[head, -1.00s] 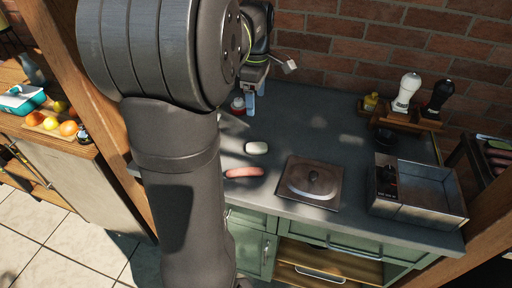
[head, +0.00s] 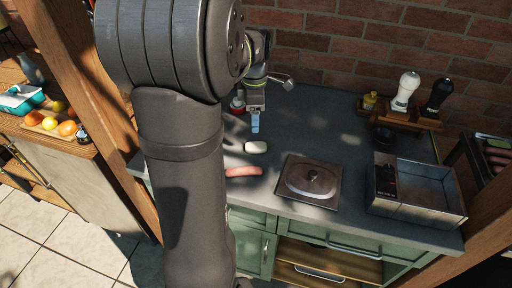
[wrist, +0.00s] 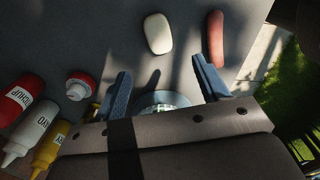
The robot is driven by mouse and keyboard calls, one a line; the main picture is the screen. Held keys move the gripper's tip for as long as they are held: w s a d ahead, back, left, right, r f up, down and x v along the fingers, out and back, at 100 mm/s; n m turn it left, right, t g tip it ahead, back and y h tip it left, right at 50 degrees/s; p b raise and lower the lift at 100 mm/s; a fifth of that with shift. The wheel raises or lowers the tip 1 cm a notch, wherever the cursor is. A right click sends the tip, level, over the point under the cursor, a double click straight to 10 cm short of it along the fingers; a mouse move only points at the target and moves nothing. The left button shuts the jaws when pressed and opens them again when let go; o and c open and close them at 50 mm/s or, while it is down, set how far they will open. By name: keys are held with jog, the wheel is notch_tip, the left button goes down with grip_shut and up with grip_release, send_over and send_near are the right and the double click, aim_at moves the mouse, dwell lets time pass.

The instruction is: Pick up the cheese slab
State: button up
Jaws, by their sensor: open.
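The cheese slab (head: 256,147) is a pale, rounded white block lying on the dark grey counter (head: 312,116). In the wrist view the cheese slab (wrist: 158,34) lies beyond the fingertips, roughly in line with the space between them. My gripper (head: 255,129) hangs behind the slab in the head view, pointing down, apart from it. In the wrist view my gripper (wrist: 161,67) has its two blue fingers wide apart with nothing held between them. The slab is unobstructed in both views.
A pink sausage (head: 243,171) lies close in front of the slab. A lidded square pan (head: 312,183) and metal box (head: 415,205) stand right. Ketchup (wrist: 20,98), mayo (wrist: 33,128) and mustard (wrist: 50,146) bottles and a red-capped bottle (wrist: 80,85) are left in the wrist view.

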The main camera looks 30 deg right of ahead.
aim_at(256, 146)
jog(key=f, duration=1.1)
jog(key=shift+d+f, duration=0.2)
jog(key=c, duration=1.1)
